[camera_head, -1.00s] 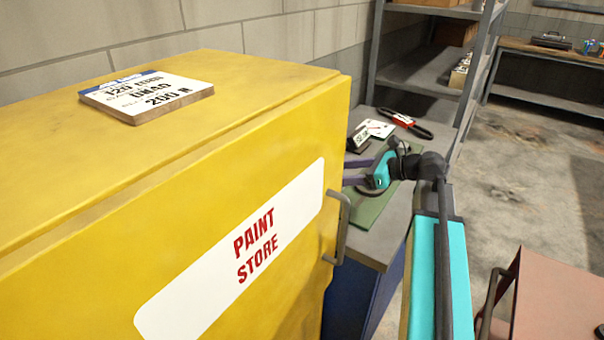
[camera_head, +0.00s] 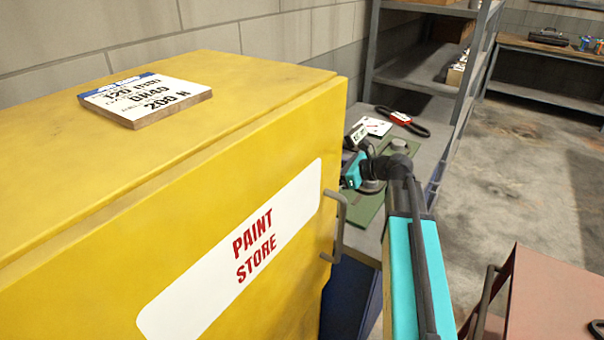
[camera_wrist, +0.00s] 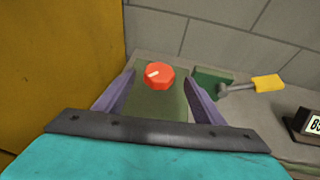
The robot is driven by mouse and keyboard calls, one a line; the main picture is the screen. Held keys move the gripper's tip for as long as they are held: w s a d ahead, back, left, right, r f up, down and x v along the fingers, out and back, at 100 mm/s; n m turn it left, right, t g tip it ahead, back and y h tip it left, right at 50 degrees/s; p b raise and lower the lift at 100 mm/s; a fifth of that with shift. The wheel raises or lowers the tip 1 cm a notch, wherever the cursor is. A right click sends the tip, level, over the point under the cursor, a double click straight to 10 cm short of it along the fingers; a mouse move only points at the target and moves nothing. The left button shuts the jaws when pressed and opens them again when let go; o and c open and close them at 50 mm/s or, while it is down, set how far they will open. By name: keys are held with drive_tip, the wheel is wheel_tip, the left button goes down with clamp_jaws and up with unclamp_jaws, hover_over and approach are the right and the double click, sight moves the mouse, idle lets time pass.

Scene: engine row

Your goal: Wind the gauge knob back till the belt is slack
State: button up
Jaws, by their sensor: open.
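The red knob (camera_wrist: 160,75), faceted with a white pointer mark, shows in the wrist view. It sits on a green surface (camera_wrist: 158,104), beyond my gripper. My gripper (camera_wrist: 159,79) is open, with its two purple fingers apart to the left and right of the knob in the picture. I cannot tell whether they touch it. In the head view the knob and my fingertips are hidden behind the yellow cabinet.
The yellow paint cabinet (camera_head: 285,270) stands close left of my arm; its handle (camera_head: 340,225) sticks out. A black loop with a red sleeve (camera_head: 402,118) lies on the bench (camera_head: 436,130).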

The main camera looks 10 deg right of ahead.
drive_tip(key=shift+p+x, duration=0.55)
drive_tip(key=shift+x, duration=2.8)
drive_tip(key=shift+c, duration=0.2)
drive_tip(key=shift+d, duration=0.1)
drive_tip(key=c, duration=1)
